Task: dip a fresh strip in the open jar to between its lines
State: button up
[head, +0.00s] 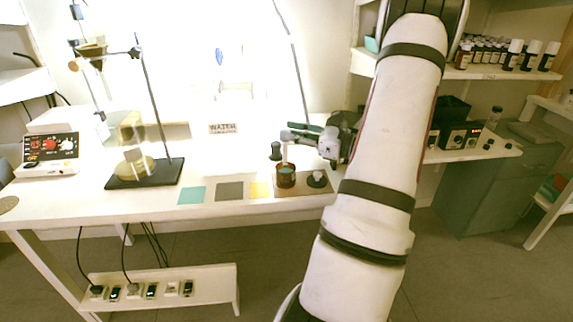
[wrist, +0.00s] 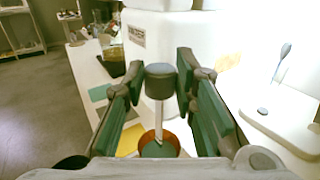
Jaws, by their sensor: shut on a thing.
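My gripper (head: 300,137) is above the right part of the table, its jaws closed in on a pale strip (head: 285,156). The strip hangs upright over the open amber jar (head: 286,180). In the wrist view the strip (wrist: 159,116) runs down between the green-padded fingers (wrist: 161,103) to the jar's mouth (wrist: 147,139). Its lower end appears at or inside the mouth; the exact depth and its lines are too small to tell. A dark cylinder (wrist: 161,80) shows above the strip there; I cannot tell whether they are joined.
A black stopper (head: 317,180) sits right of the jar on a brown board (head: 302,190). Teal (head: 191,195), grey (head: 229,191) and yellow (head: 259,189) squares lie left. A stand (head: 146,174) is farther left.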

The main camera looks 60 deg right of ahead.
jog(key=shift+r+p, duration=1.05)
jog(key=shift+r, duration=0.4)
